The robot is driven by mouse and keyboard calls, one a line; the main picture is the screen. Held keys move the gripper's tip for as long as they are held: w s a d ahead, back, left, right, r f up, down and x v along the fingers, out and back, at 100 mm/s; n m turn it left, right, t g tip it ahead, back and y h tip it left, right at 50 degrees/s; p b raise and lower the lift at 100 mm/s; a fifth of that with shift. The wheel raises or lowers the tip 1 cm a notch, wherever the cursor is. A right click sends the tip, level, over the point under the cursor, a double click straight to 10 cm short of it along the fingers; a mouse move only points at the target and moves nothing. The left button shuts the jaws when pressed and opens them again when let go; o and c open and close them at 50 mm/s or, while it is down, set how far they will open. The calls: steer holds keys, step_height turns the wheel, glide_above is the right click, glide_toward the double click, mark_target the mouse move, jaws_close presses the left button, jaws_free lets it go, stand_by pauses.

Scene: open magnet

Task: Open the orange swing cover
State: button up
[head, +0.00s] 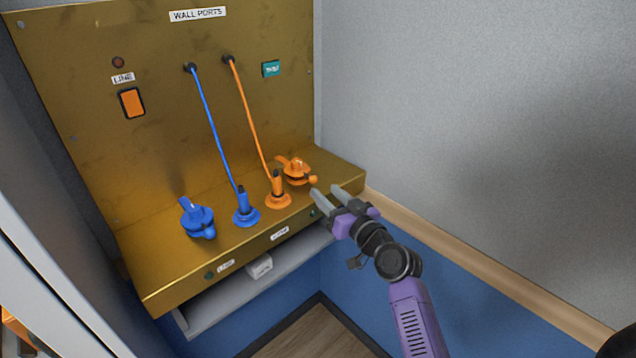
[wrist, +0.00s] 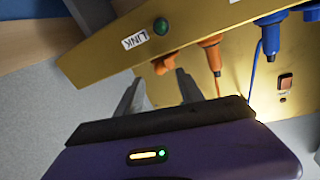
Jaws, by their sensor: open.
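The orange swing cover (head: 297,172) sits at the right end of the brass shelf, with a small round knob on its right side. It also shows in the wrist view (wrist: 163,64), just beyond my fingertips and partly hidden by the shelf's front edge. My gripper (head: 326,192) is open and empty, a little to the right of and in front of the cover. I see no clear contact between them. An orange plug (head: 277,188) with an orange cable stands in its socket left of the cover.
A blue plug (head: 243,207) and a blue swing cover (head: 197,217) stand further left on the brass shelf (head: 160,262). The upright brass panel (head: 160,130) rises behind. A grey wall (head: 480,110) bounds the right side. A white under-shelf (head: 210,305) lies below.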

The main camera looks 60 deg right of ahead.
mark_target(315, 182)
steer(key=shift+p+x, duration=0.5)
steer(key=shift+x, duration=2.05)
jaws_close()
